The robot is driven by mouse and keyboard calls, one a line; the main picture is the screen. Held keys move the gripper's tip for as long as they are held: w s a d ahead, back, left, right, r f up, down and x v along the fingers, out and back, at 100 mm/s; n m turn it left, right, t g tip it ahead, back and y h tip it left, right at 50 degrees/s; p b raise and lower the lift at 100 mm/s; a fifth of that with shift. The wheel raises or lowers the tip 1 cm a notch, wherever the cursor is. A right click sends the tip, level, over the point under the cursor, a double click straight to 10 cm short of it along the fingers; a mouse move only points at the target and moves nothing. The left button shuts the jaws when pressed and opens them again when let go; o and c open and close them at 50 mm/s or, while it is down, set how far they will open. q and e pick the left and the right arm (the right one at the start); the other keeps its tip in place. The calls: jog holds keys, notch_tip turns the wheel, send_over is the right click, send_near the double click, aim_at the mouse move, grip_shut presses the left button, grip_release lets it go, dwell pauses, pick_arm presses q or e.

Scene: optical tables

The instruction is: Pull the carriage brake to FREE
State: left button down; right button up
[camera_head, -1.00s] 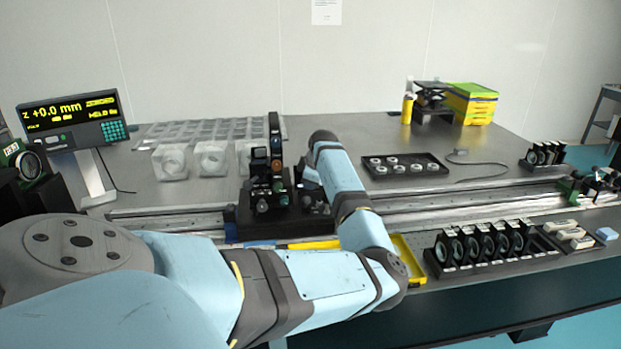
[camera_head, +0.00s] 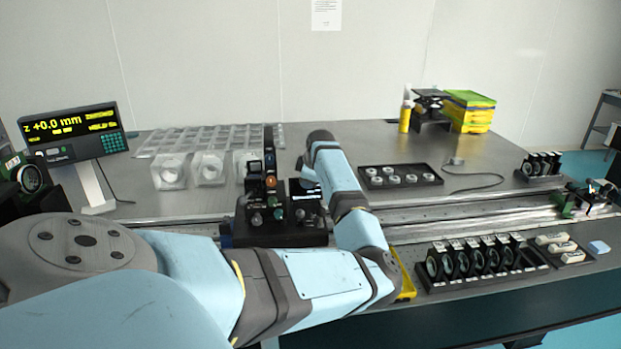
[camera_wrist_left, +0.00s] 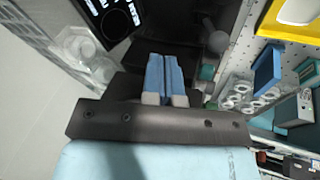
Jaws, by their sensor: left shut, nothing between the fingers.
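The black carriage (camera_head: 280,234) sits on the long rail, with an upright post and several small knobs, one of them green. My left arm reaches over the bench to the carriage's right side. Its gripper (camera_head: 308,172) is mostly hidden behind my own wrist in the head view. In the left wrist view the two blue fingers of my left gripper (camera_wrist_left: 165,75) are shut together, with nothing between them, over a dark part of the carriage. I cannot make out the brake lever or its FREE marking. My right gripper is not in view.
A readout display (camera_head: 73,131) stands at the left and shows +0.0 mm. Clear plastic boxes lie behind the carriage. A black tray of rings (camera_head: 400,176) and a row of lens holders (camera_head: 475,262) are to the right. A yellow tray (camera_head: 404,280) is beside my forearm.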

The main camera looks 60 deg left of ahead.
pick_arm(q)
jog(key=s+d+r+b, duration=0.1)
jog(key=d+r, duration=0.6)
jog(key=shift+r, duration=0.2)
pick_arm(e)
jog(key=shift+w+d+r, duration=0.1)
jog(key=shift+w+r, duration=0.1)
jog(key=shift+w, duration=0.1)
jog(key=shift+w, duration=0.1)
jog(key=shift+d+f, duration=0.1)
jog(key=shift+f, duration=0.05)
